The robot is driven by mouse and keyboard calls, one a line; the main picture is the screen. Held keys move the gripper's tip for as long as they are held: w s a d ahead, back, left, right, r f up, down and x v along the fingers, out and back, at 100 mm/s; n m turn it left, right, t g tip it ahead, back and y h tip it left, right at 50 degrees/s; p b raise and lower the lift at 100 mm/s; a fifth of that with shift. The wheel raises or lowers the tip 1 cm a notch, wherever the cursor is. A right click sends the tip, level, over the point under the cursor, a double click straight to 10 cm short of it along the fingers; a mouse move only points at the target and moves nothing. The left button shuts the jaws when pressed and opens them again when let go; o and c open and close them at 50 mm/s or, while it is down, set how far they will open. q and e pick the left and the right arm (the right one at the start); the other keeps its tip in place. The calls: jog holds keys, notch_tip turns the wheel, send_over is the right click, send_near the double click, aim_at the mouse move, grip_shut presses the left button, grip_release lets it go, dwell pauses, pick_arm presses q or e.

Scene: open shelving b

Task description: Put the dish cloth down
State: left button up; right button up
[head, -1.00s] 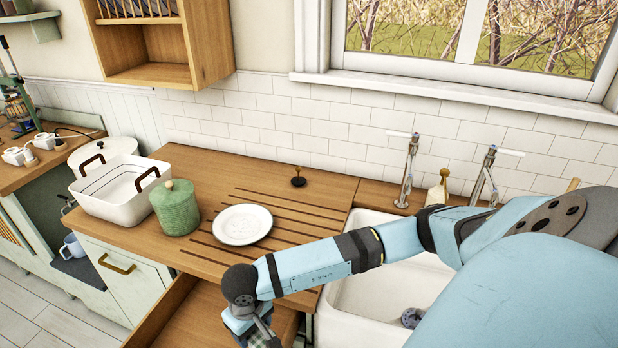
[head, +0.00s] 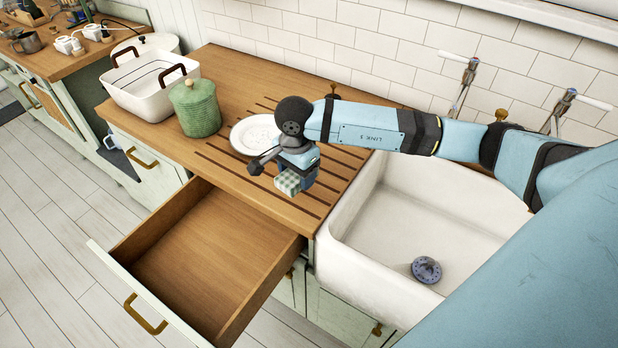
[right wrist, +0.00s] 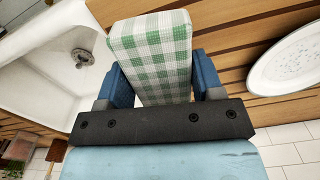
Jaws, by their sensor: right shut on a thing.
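The dish cloth (head: 288,182) is a folded green and white checked bundle. My right gripper (head: 298,178) is shut on it, over the grooved wooden counter, just in front of the white plate. In the right wrist view the cloth (right wrist: 150,45) sticks out between the two blue fingers of the gripper (right wrist: 155,85). From these views I cannot tell whether the cloth touches the counter. My left gripper is not in view.
An open, empty wooden drawer (head: 200,262) juts out below the counter (head: 228,175). A white plate (head: 245,136) lies behind the gripper. A green canister (head: 196,108) and a white roasting pan (head: 140,92) stand at left. The white sink (head: 385,225) is at right.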

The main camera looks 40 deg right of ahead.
jog(key=w+d+r+m+b, duration=0.35)
jog(key=r+m, duration=0.25)
jog(key=m, duration=0.7)
jog(key=w+d+r+m+b, duration=0.35)
jog(key=r+m+b, duration=0.2)
jog(key=m, duration=0.65)
jog(key=f, duration=1.4)
jog(key=shift+s+d+f+p, duration=0.2)
jog(key=shift+d+f+p, duration=0.05)
jog(key=shift+f+p, duration=0.1)
notch_tip(320, 180, down, 4)
jog(key=shift+r, duration=0.1)
jog(key=shift+f, duration=0.3)
jog(key=shift+f, duration=0.15)
jog(key=o, duration=0.9)
